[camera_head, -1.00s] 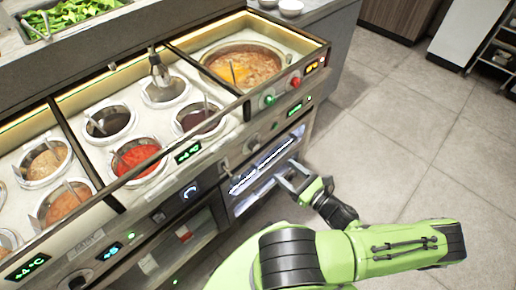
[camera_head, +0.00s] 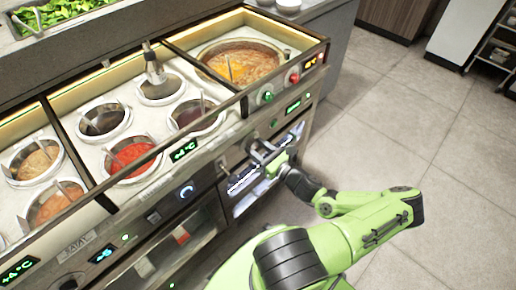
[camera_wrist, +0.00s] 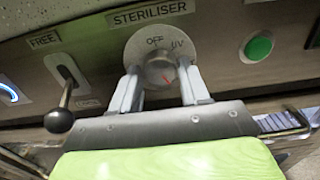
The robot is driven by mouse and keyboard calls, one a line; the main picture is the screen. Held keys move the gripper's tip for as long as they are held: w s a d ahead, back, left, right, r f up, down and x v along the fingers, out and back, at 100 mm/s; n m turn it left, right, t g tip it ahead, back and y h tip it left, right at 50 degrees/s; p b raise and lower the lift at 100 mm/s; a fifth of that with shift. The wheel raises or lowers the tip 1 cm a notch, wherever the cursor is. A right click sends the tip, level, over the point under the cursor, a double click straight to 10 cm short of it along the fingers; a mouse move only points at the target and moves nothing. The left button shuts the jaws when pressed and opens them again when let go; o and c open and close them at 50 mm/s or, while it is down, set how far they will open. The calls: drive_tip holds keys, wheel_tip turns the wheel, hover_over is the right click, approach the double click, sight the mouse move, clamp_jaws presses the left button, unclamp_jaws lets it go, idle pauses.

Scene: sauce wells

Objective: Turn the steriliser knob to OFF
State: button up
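The steriliser knob (camera_wrist: 160,72) is a round silver knob on a pale dial, under a STERILISER label (camera_wrist: 150,14). OFF is printed at the top of the dial and UV to its right. A red line shows low on the knob's face, but I cannot tell exactly which mark the knob is set to. My gripper (camera_wrist: 159,72) has one finger on each side of the knob, with small gaps seemingly left beside it. In the head view my gripper (camera_head: 264,152) is at the counter's front panel and largely hides the knob.
Left of the knob is a black-balled lever (camera_wrist: 62,105) beside a FREE label (camera_wrist: 44,40). Right of it is a green button (camera_wrist: 258,47). Sauce wells, including a red one (camera_head: 132,155), sit in the counter top above. The floor (camera_head: 400,130) at right is clear.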

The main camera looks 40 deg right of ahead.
drive_tip(key=c, duration=0.6)
